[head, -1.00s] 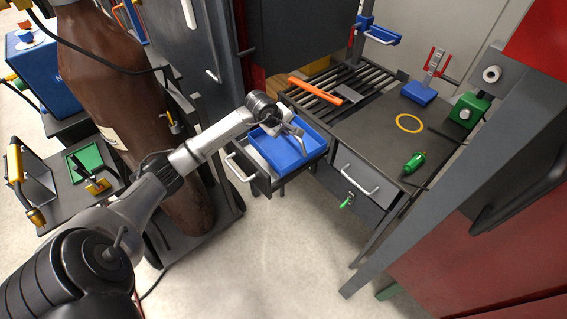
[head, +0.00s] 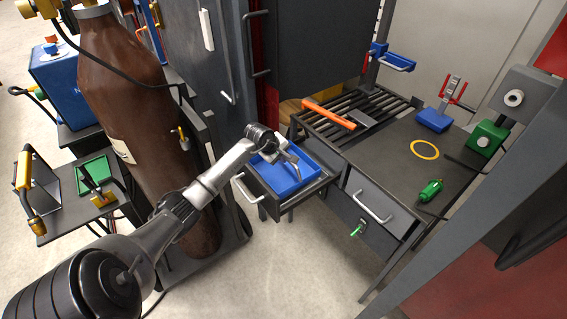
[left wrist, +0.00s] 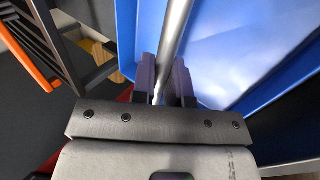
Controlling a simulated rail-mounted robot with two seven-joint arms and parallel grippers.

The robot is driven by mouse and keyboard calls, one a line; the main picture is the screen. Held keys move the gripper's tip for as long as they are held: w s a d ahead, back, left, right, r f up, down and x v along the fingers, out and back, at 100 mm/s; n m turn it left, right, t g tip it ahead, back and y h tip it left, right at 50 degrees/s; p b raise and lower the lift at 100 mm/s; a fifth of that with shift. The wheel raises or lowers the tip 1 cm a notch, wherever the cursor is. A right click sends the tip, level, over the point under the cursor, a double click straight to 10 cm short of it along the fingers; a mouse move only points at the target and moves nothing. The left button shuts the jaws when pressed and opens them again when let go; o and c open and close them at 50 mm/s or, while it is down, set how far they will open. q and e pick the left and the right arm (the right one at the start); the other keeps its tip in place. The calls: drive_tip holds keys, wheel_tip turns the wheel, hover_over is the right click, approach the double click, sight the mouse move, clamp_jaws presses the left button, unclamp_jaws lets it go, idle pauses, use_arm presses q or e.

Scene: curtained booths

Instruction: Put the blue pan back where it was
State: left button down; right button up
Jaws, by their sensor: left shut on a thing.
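The blue pan (head: 287,181) is a shallow rectangular tray. In the head view it is in or just over the open drawer (head: 264,199) at the left of the workbench, and I cannot tell whether it rests on the drawer's bottom. My left gripper (head: 291,156) is shut on the pan's grey rod handle. In the left wrist view the handle (left wrist: 174,35) runs between the two dark fingers (left wrist: 165,78), and the pan (left wrist: 270,85) fills the right side. My right gripper is not in view.
The workbench (head: 390,165) carries an orange-handled tool (head: 328,114), a yellow ring (head: 424,150), and a green tool (head: 431,189). A closed drawer (head: 375,205) is beside the open one. A grey post (head: 455,225) stands at right.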

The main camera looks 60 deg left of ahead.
sight(284, 172)
use_arm(q)
drive_tip(key=shift+d+f+b, duration=0.15)
drive_tip(key=shift+f+b, duration=0.15)
drive_tip(key=shift+f, duration=1.2)
drive_tip(key=shift+f, duration=0.15)
drive_tip(key=c, duration=1.1)
unclamp_jaws()
